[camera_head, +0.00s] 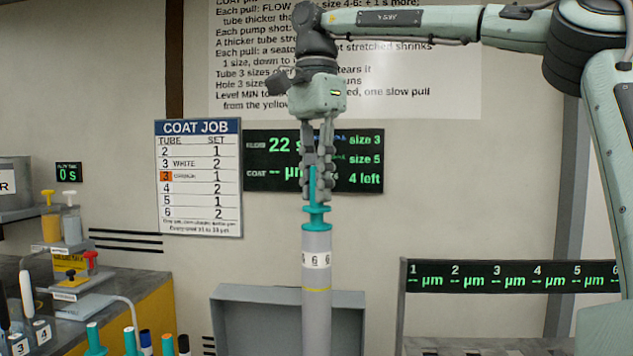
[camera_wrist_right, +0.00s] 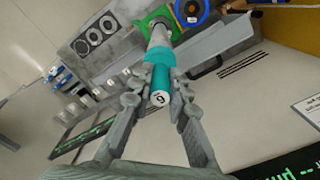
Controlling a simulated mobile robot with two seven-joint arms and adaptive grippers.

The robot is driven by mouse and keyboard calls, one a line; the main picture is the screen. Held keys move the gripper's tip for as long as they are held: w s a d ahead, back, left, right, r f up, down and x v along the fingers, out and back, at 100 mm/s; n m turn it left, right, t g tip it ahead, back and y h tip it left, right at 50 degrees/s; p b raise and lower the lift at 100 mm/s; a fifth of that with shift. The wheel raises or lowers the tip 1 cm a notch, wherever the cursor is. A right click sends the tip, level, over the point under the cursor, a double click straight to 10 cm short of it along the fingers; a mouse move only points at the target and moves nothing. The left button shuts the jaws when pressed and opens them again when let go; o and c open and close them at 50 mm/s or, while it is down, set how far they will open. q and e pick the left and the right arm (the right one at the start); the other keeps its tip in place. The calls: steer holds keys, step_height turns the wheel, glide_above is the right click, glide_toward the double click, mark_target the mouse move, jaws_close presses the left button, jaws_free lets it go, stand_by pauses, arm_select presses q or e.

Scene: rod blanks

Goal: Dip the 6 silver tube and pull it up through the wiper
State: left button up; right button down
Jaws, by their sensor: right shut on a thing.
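The silver tube (camera_head: 316,265) hangs upright in the middle of the head view. It has a white band marked with 6s, a thin yellow line below it and a teal top. My right gripper (camera_head: 318,190) is shut on the teal handle (camera_head: 312,183) above the tube. In the right wrist view the gripper (camera_wrist_right: 160,92) closes around the teal handle, whose white end cap (camera_wrist_right: 160,98) bears a digit. The tube's lower end is cut off in the head view. In the wrist view it points toward a green square part (camera_wrist_right: 146,22); I cannot tell whether it enters it. My left gripper is not in view.
A grey bin (camera_head: 255,292) stands behind the tube. Several teal-topped tubes (camera_head: 95,338) stand at lower left, near pump bottles (camera_head: 71,226). A blue ring (camera_wrist_right: 190,12) sits beside the green part. A µm display rack (camera_head: 510,276) is at right.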

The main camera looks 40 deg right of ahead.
steer(key=shift+f, duration=0.1)
steer(key=shift+f+b, duration=0.55)
steer(key=shift+f, duration=1.3)
steer(key=b, duration=0.4)
glide_toward(317, 320)
steer(key=shift+w+d+f, duration=0.55)
steer(key=shift+w+d, duration=0.25)
steer(key=shift+f+b, duration=1.6)
steer(key=shift+f, duration=2.2)
steer(key=shift+f+b, duration=0.5)
steer(key=shift+f, duration=0.8)
